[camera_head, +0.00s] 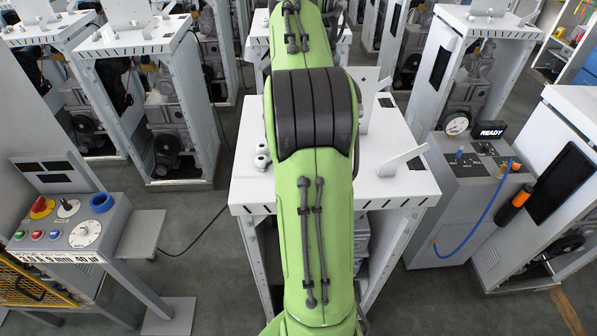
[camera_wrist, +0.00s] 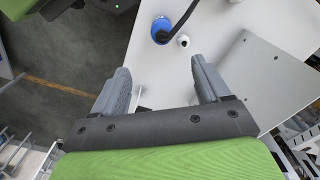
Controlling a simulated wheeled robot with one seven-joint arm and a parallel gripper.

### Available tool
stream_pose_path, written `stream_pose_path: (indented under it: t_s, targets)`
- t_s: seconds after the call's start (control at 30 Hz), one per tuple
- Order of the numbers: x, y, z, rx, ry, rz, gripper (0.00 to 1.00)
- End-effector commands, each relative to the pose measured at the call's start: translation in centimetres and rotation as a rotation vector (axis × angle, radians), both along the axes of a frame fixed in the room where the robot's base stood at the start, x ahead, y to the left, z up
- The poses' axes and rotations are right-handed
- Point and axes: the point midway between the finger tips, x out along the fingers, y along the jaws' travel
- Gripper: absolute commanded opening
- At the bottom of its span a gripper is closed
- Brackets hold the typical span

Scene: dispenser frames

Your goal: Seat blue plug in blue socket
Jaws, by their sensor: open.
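A blue round piece with a black cable (camera_wrist: 161,28), which looks like the blue plug, is on a white surface at the top of the wrist view. The arm seems to hide it in the head view. My gripper (camera_wrist: 165,82) is open and empty, its two grey fingers wide apart, with the blue piece beyond the fingertips. The fingers are hidden in the head view. A blue ring (camera_head: 101,201), possibly the blue socket, is on the sloped control panel at the left of the head view. Its inside is too small to read.
The white table (camera_head: 405,185) is under my green arm and carries a tilted white plate. A small white knob (camera_wrist: 183,41) is beside the blue piece. A grey READY box (camera_head: 470,185) with a blue hose is at right. Open floor separates table and control panel (camera_head: 75,240).

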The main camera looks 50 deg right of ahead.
Motion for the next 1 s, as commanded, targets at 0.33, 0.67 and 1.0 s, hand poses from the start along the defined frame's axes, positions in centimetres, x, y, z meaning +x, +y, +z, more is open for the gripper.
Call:
stream_pose_path:
  t_s: [0.33,0.67,1.0]
  targets:
    - [-0.1,0.1,-5.1,0.002,0.002,0.004,0.76]
    - [0.1,0.1,-11.0,-0.002,0.001,0.007,0.76]
    - [0.5,0.0,-15.7,-0.003,0.000,0.009,0.76]
